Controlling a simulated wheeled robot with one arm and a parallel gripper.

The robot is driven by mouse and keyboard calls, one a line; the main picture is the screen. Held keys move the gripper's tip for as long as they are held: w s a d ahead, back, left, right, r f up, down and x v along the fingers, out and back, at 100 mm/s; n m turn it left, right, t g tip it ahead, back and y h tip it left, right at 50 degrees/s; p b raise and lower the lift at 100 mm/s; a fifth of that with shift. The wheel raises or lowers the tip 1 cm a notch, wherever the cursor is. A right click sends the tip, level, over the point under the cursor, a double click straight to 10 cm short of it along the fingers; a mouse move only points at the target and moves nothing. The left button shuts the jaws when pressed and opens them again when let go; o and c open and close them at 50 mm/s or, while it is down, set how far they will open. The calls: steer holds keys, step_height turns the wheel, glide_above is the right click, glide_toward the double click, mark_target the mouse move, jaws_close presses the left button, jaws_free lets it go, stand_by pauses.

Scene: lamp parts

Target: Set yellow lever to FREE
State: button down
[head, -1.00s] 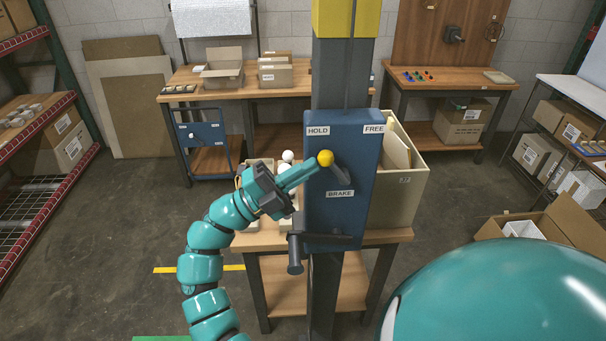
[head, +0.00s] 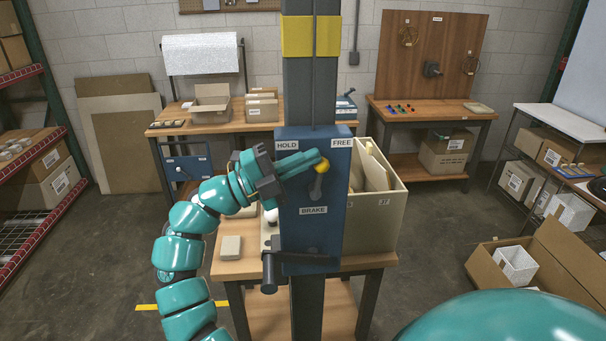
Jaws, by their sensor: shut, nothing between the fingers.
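The brake lever has a yellow knob (head: 323,166) and a dark arm (head: 316,186) on the front of the blue brake panel (head: 312,238). The lever stands nearly upright, leaning slightly right, between the HOLD label (head: 287,145) on the left and the FREE label (head: 341,142) on the right. My gripper (head: 317,160) is shut and empty. Its fingers reach in from the left, with their tips at the knob's upper left, seemingly touching it. They hide part of the knob.
A dark crank handle (head: 270,272) sticks out below the panel. The panel is on a grey post (head: 308,88) at a wooden table (head: 229,268). A beige bin (head: 376,226) with folders stands close right. Open floor (head: 430,230) lies further right.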

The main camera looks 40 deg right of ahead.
steer(key=shift+f+x, duration=0.1)
steer(key=shift+x, duration=0.55)
steer(key=shift+f+x, duration=0.15)
steer(key=shift+x, duration=0.5)
steer(key=shift+s, duration=0.2)
steer(key=shift+r, duration=0.1)
stand_by(0.3)
steer(key=shift+w+a+r, duration=0.1)
steer(key=shift+a+r, duration=0.1)
steer(key=shift+a, duration=0.05)
steer(key=a, duration=0.2)
steer(key=w+a+r, duration=0.2)
steer(key=a, duration=0.1)
steer(key=shift+w+a, duration=0.2)
steer(key=shift+a, duration=0.15)
steer(key=shift+a+r+b, duration=0.2)
steer(key=shift+r+b, duration=0.1)
steer(key=shift+b, duration=0.1)
steer(key=w+a+r+b, duration=0.1)
steer(key=w+a+r, duration=0.1)
steer(key=a, duration=0.3)
steer(key=shift+r+b, duration=0.3)
steer(key=shift+r, duration=0.15)
